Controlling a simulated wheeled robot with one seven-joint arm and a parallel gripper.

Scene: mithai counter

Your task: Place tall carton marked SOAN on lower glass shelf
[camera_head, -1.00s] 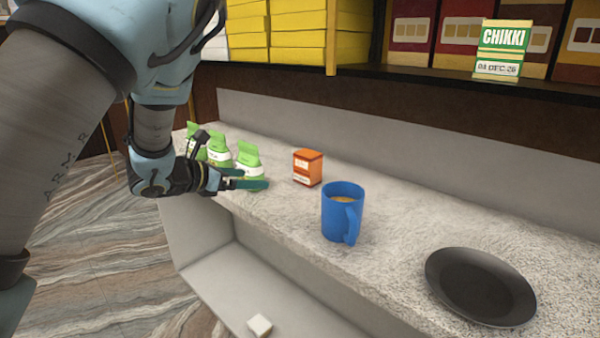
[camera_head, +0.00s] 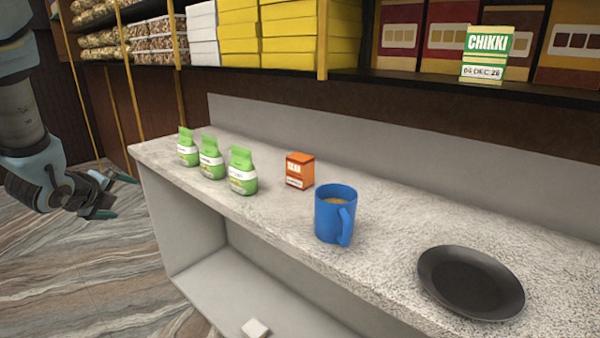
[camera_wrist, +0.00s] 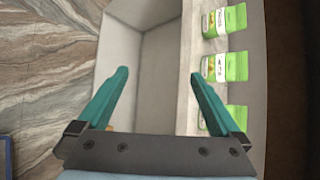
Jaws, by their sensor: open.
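No tall carton marked SOAN can be made out in either view. A green and white carton marked CHIKKI (camera_head: 485,54) stands on the dark shelf at the upper right. A small orange box (camera_head: 300,171) with unclear lettering stands on the counter; it is short. No glass shelf can be identified. My gripper (camera_head: 122,196) is at the left in the head view, off the counter's left end, over the floor. In the wrist view my gripper (camera_wrist: 158,85) has its two teal fingers spread wide with nothing between them.
Several green pouches, one nearest the mug (camera_head: 242,172), stand on the speckled counter (camera_head: 390,235). They also show in the wrist view (camera_wrist: 225,66). A blue mug (camera_head: 335,215) of drink and a black plate (camera_head: 470,284) are further right. A small white block (camera_head: 255,328) lies in the counter's lower recess.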

